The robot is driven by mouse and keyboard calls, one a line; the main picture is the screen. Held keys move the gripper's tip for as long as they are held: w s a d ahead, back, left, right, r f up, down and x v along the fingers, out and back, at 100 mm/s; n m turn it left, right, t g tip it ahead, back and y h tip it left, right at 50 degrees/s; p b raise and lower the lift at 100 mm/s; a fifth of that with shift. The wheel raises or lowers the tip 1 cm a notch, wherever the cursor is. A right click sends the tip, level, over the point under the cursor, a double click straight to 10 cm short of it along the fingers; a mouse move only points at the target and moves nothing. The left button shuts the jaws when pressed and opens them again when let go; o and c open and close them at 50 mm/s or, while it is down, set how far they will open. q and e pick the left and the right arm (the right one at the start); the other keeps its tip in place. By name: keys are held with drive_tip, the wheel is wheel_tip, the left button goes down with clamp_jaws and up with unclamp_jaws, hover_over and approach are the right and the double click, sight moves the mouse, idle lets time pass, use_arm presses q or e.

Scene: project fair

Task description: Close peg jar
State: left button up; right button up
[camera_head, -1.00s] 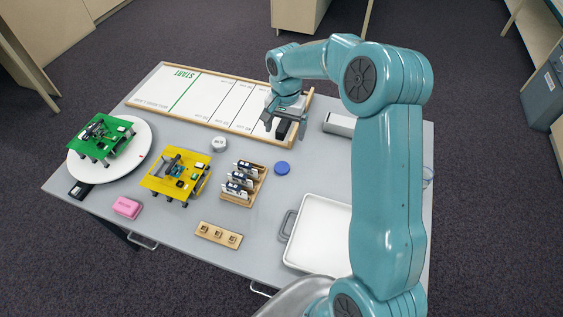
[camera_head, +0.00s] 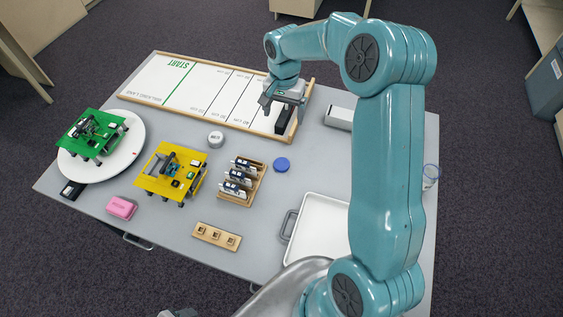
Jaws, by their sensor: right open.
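A clear jar (camera_head: 431,175) with a bluish rim stands at the table's right edge, partly behind my right arm; its contents are too small to tell. A flat blue disc (camera_head: 282,164), which looks like its lid, lies on the table right of the wooden card rack, apart from the jar. My right gripper (camera_head: 283,108) is open, pointing down at the right end of the white lane board, left of the jar and beyond the disc. A dark shape shows between and below its fingers; I cannot tell whether they touch.
The lane board (camera_head: 193,92) lies along the back. A wooden rack (camera_head: 254,190), yellow board (camera_head: 158,184), small white round tin (camera_head: 216,138) and wooden holder (camera_head: 202,236) stand left of the disc. A white tray (camera_head: 320,232) lies in front. A pale box (camera_head: 340,118) stands behind.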

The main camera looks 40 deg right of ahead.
drive_tip(key=b, duration=0.9)
hover_over(283, 166)
wheel_tip(283, 166, down, 10)
drive_tip(key=r, duration=0.1)
drive_tip(key=shift+f+p, duration=0.15)
drive_tip(key=shift+p, duration=0.15)
drive_tip(key=shift+f, duration=0.1)
wheel_tip(283, 166, down, 11)
drive_tip(key=shift+d+p, duration=0.1)
drive_tip(key=shift+p, duration=0.55)
